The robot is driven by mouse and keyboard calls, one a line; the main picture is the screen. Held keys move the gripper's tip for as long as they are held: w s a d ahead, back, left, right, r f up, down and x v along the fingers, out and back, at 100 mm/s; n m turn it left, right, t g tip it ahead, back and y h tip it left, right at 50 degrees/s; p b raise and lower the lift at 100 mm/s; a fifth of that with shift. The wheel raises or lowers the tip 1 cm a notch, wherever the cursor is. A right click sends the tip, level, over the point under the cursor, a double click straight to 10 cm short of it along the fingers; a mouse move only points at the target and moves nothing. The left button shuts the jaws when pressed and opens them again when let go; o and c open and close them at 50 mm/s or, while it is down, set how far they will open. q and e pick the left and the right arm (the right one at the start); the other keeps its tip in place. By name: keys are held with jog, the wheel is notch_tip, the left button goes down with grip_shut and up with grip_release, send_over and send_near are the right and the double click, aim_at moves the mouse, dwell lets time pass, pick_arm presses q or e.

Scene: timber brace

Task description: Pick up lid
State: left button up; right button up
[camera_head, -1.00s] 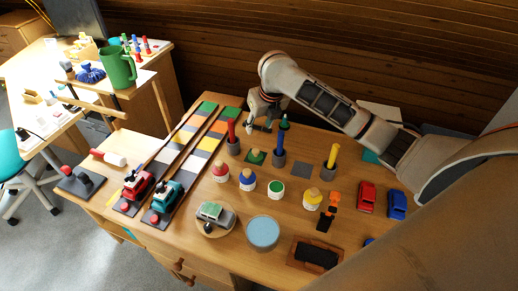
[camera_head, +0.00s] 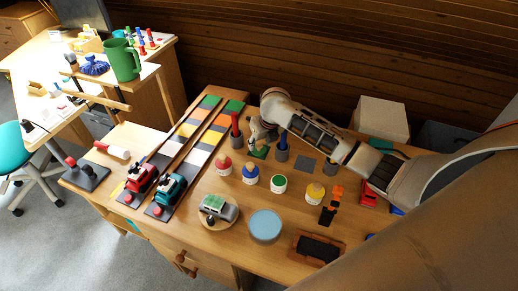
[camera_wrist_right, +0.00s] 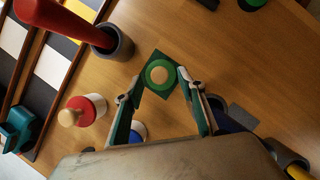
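The green lid (camera_wrist_right: 158,74) has a round wooden knob and lies on a dark green square on the table. In the head view the lid (camera_head: 259,152) is partly covered by my right gripper (camera_head: 262,138). In the right wrist view my right gripper (camera_wrist_right: 164,84) is open, with one finger on each side of the lid's near edge. The gripper is empty; I cannot tell its exact height above the lid. A white jar with a green top (camera_head: 279,184) stands nearby without a knobbed lid. My left gripper is not in view.
Jars with red (camera_head: 223,165), blue (camera_head: 250,173) and yellow (camera_head: 315,192) knobbed lids stand in front. A red peg in a grey holder (camera_head: 235,130) and a blue one (camera_head: 282,148) flank the lid closely. A grey square (camera_head: 305,164) lies to the right.

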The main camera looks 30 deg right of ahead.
jog(key=shift+x, duration=1.05)
jog(key=c, duration=1)
jog(key=shift+c, duration=0.2)
